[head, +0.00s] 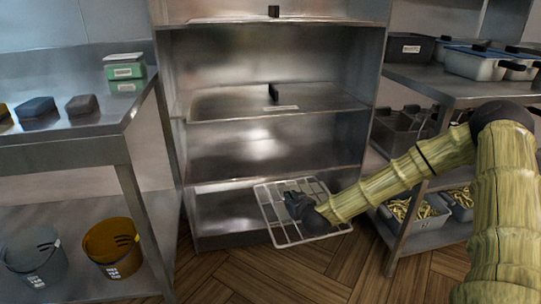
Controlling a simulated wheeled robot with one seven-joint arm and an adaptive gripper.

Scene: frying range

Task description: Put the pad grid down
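The pad grid (278,222) is a pale wire rack in the lower middle of the head view. It lies at a slight tilt in front of the steel cabinet's lowest opening, and its near edge juts out over the wooden floor. My gripper (296,203) is dark and sits over the grid's middle, reaching in from the right. It appears shut on the grid's wires and bearing it; the fingertips are small and partly lost against the wires. Part of the grid's right side is hidden behind my wrist.
The steel cabinet (275,105) has open shelves. At left, a steel table (60,150) holds green-labelled boxes (124,72) and sponges; a grey bucket (36,258) and a yellow bucket (112,246) stand below. At right, a rack (440,85) holds lidded pans and baskets of fries (418,210).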

